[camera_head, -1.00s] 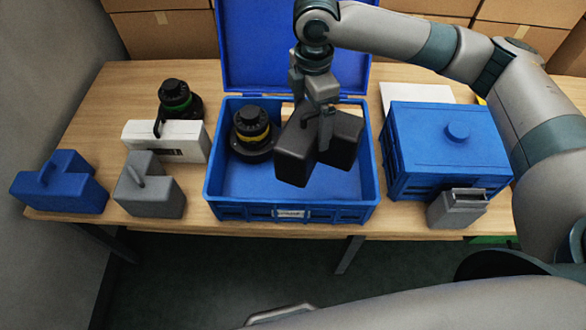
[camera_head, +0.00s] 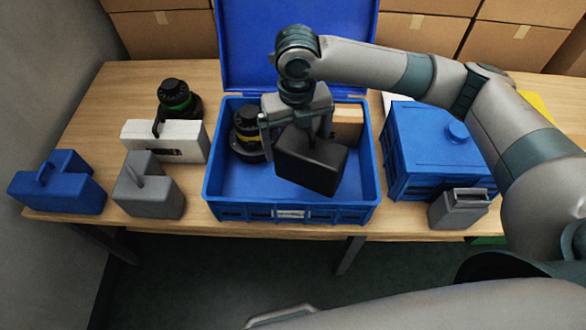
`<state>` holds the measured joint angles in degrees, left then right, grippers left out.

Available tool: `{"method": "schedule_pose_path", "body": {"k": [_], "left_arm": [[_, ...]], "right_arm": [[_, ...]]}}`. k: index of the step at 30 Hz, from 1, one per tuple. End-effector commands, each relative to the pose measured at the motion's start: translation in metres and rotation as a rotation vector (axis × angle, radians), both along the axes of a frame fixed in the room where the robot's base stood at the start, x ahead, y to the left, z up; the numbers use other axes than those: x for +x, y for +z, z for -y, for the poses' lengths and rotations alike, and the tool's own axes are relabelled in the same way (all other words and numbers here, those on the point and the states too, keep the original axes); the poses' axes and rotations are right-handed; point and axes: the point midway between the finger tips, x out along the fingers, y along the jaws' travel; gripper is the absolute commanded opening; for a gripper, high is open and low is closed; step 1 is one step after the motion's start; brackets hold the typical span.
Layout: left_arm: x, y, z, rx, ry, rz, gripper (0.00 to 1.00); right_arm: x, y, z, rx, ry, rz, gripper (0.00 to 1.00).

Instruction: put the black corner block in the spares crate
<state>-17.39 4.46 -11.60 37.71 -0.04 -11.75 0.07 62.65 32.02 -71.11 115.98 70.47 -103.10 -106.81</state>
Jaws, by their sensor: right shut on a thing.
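The black corner block (camera_head: 312,162) hangs over the inside of the open blue crate (camera_head: 230,212). My right gripper (camera_head: 298,128) is shut on the block from above, and the block is tilted. Whether the block touches the crate floor I cannot tell. Inside the crate, a black round unit with a yellow band (camera_head: 248,136) stands at the left. A cardboard-coloured box (camera_head: 347,124) lies at the back right of the crate, partly hidden by the block and gripper. My left gripper does not show.
The crate's raised lid (camera_head: 240,50) stands behind it. Left are a blue corner block (camera_head: 58,184), a grey one (camera_head: 148,188), a white box (camera_head: 185,138) and a green-banded unit (camera_head: 178,100). Right are a closed blue crate (camera_head: 435,155) and a grey container (camera_head: 460,208).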

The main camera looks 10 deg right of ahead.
Motion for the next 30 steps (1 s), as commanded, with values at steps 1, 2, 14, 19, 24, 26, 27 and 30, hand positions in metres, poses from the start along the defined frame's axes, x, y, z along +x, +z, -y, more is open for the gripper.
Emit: {"method": "schedule_pose_path", "body": {"k": [1,2,14,19,24,26,27,30], "left_arm": [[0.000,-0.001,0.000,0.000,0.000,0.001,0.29],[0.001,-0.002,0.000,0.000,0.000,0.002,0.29],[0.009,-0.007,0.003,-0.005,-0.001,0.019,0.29],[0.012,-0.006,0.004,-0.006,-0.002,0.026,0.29],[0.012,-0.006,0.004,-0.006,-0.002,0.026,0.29],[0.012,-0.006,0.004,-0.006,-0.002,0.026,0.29],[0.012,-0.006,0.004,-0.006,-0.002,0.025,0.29],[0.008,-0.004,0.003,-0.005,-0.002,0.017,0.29]], "right_arm": [[-0.001,-0.003,-0.002,0.002,0.055,0.000,0.61],[-0.002,-0.005,-0.003,0.002,0.089,-0.001,0.61],[-0.007,-0.025,-0.011,0.005,0.410,0.001,0.61],[-0.008,-0.025,-0.011,0.005,0.429,0.001,0.61],[-0.007,-0.025,-0.011,0.005,0.428,0.001,0.61],[-0.008,-0.026,-0.011,0.005,0.428,0.000,0.61],[-0.008,-0.027,-0.011,0.005,0.427,0.000,0.61],[-0.008,-0.034,-0.011,0.006,0.426,-0.003,0.61]]}}
